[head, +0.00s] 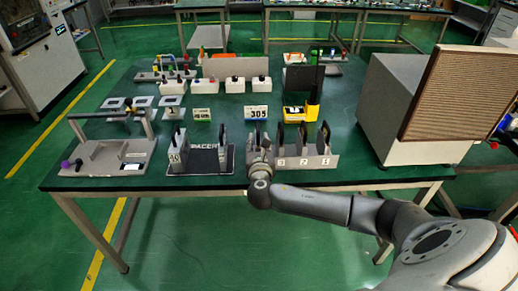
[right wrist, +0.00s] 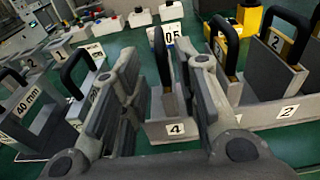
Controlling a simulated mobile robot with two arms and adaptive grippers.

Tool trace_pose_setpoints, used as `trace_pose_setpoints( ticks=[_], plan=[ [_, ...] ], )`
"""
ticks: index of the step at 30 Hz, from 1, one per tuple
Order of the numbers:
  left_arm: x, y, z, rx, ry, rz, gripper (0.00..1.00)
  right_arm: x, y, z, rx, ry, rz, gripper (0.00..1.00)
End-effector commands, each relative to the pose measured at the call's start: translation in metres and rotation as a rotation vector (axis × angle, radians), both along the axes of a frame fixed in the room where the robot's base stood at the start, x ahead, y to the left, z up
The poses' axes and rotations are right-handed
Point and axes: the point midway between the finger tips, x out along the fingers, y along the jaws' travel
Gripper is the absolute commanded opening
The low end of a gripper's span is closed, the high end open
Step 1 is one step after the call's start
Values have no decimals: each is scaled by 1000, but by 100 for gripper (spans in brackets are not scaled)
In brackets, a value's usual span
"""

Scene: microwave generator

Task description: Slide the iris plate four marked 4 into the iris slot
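In the head view my right gripper (head: 261,158) is at the left end of the rack of iris plates (head: 318,162), over the table's front part. In the right wrist view my right gripper (right wrist: 165,85) is open. Its fingers stand on both sides of a grey plate (right wrist: 169,102) with a black loop handle, in the compartment marked 4. The plate looks upright, with gaps to the fingers. The spacer stand (head: 200,158), with a black mat and upright black-handled plates, is left of the gripper. I cannot tell which opening is the iris slot. My left gripper is not in view.
Plates marked 2 (right wrist: 275,42) and others stand close right of the gripper. A big grey box with a mesh panel (head: 460,95) stands at the right. A grey fixture (head: 105,157) is at the left. Blocks and a 305 sign (head: 257,113) are behind.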

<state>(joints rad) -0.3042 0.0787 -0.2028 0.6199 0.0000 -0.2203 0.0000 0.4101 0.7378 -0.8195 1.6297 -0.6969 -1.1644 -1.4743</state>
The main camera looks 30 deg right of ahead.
Motion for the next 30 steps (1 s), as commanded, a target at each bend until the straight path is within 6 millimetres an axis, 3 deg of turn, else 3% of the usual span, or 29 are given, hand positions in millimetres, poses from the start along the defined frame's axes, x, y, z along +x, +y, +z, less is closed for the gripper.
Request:
trace_pose_setpoints(
  ticks=[10,21,30],
  plan=[
    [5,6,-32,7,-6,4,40,30,-19,-8,1,-2,-2,29],
    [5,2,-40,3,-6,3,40,59,-37,-10,3,-2,-1,29],
    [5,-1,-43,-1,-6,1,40,68,-42,-10,4,-1,0,29]
  ],
)
